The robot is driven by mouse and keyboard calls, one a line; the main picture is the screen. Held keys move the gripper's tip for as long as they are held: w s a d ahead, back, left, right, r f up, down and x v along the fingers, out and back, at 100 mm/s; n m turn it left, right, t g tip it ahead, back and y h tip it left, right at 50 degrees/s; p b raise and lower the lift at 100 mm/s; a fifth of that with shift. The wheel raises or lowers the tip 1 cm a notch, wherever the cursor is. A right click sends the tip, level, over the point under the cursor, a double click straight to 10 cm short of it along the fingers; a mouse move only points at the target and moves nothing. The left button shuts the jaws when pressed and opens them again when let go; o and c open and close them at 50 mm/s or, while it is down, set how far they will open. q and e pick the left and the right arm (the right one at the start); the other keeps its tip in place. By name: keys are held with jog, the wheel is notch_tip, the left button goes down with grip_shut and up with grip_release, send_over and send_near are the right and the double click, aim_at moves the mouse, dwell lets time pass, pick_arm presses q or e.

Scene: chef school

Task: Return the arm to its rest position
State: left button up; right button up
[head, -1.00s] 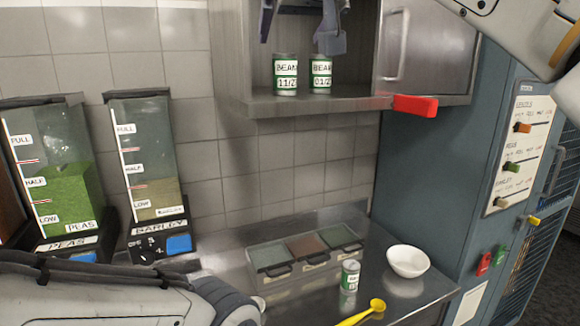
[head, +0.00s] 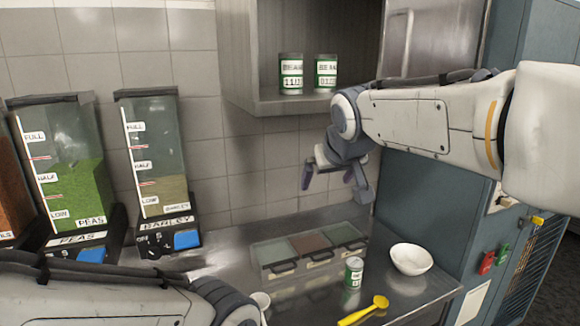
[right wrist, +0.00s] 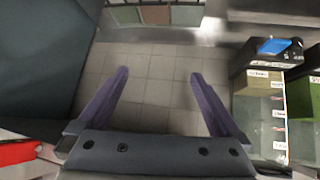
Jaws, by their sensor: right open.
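My right gripper (head: 335,182) is open and empty. In the head view it hangs in front of the tiled wall, below the cabinet shelf and above the counter. Its two purple-grey fingers are spread apart in the right wrist view (right wrist: 157,95), with only tiles between them. My right arm reaches in from the right of the head view. My left arm (head: 110,295) crosses the lower left of the head view; its gripper cannot be made out there.
Two cans (head: 291,74) stand on the cabinet shelf (head: 300,103). The counter holds a three-part bin (head: 310,262), a can (head: 353,272), a white bowl (head: 411,259) and a yellow spoon (head: 365,312). Dispensers of peas (head: 75,190) and barley (head: 155,165) stand left. A red handle (right wrist: 18,152) shows in the right wrist view.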

jog(key=s+d+f+m+g, duration=0.15)
jog(key=s+d+f, duration=0.35)
jog(key=f, duration=0.5)
jog(key=s+d+f+g, duration=0.2)
jog(key=s+f+g, duration=0.1)
jog(key=s+f, duration=0.55)
jog(key=s+d+f+m+g, duration=0.15)
jog(key=s+d+f, duration=0.35)
jog(key=f, duration=0.5)
jog(key=s+a+r+n+g+b, duration=0.2)
jog(key=s+a+n, duration=0.5)
jog(key=s+a, duration=0.7)
jog(key=shift+a+r+n+g+b, duration=0.35)
jog(key=shift+a+n+g+b, duration=0.05)
jog(key=shift+b, duration=0.25)
